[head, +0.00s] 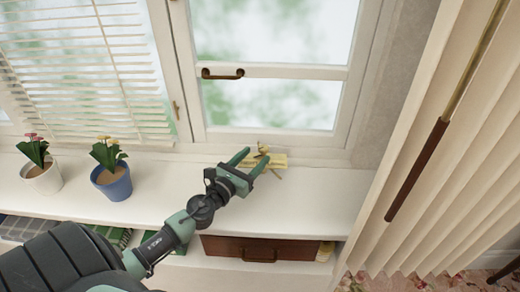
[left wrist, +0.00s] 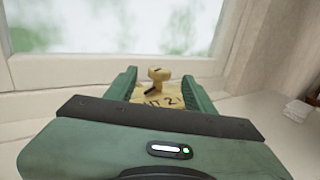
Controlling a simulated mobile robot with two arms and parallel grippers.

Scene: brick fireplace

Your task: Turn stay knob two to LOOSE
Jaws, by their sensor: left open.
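The stay knob (left wrist: 158,76) is a small brass-yellow knob standing on a pale yellow plate (left wrist: 172,96) marked with letters and a 2. Part of the plate's lettering is hidden by my gripper. In the head view the knob (head: 262,149) sits at the foot of the window, above the white sill. My left gripper (head: 256,161) is open, with its green fingers pointing toward the window. In the left wrist view the knob shows between and just beyond the two fingertips (left wrist: 160,84), apparently not gripped. My right gripper is not in view.
Two potted flowers, one in a white pot (head: 44,178) and one in a blue pot (head: 115,184), stand on the sill (head: 312,199) at left. A brown drawer (head: 262,249) is below. A pleated curtain (head: 432,170) with a brown rod hangs at right.

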